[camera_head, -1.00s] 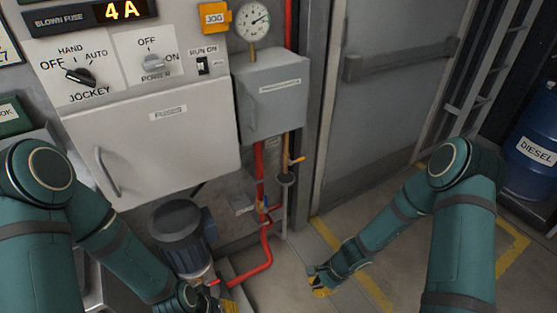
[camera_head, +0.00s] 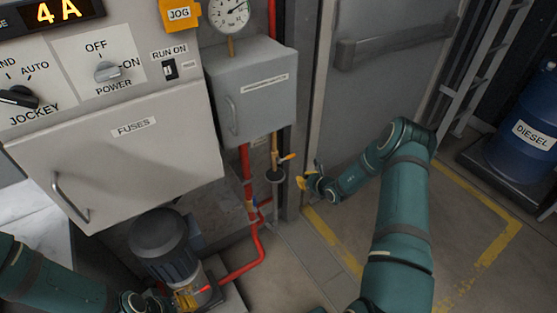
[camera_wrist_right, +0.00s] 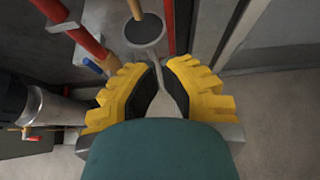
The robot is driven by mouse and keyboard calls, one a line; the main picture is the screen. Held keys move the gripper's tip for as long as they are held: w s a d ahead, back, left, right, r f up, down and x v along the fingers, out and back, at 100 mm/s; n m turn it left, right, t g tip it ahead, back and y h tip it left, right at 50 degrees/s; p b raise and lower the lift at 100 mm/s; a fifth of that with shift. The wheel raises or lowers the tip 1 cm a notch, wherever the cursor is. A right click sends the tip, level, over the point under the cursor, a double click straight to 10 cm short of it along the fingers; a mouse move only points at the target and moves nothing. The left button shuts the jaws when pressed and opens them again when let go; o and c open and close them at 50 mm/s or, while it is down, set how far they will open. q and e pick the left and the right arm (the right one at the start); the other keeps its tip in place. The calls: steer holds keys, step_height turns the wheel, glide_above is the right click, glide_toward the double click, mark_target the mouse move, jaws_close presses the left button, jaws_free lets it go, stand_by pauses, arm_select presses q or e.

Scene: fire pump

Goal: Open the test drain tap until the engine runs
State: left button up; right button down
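A tap with an orange lever (camera_head: 287,157) sits on the brass pipe below the grey box, just above a round drain cup (camera_head: 275,176). I take it to be the test drain tap. My right gripper (camera_head: 309,182), with yellow fingers, is just right of the drain cup and below the lever, apart from both. In the right wrist view its fingers (camera_wrist_right: 160,72) are parted with nothing between them. The drain cup (camera_wrist_right: 143,29) is beyond the fingertips; the lever is not clear there. My left gripper (camera_head: 186,299) is low beside the pump motor, its fingers partly hidden.
The grey box (camera_head: 255,105) and pressure gauge (camera_head: 230,13) are above the tap. A red pipe (camera_head: 246,165) runs left of it, down to the pump motor (camera_head: 162,245). A door (camera_head: 370,90) stands behind my right arm. A diesel drum (camera_head: 525,125) is far right.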

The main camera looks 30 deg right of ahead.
steer(key=shift+w+d+r, duration=0.1)
steer(key=shift+w+d, duration=0.05)
steer(key=shift+d, duration=0.15)
steer(key=d+b+x, duration=0.1)
steer(key=b+x, duration=0.2)
steer(key=x, duration=0.7)
steer(key=shift+w+a+r, duration=0.15)
steer(key=shift+r, duration=0.5)
steer(key=shift+w+a+r, duration=0.15)
steer(key=shift+a+r, duration=0.05)
steer(key=shift+r, duration=0.45)
steer(key=shift+w+a+r, duration=0.1)
steer(key=shift+a+r, duration=0.05)
steer(key=shift+r, duration=0.5)
steer(key=shift+d, duration=0.1)
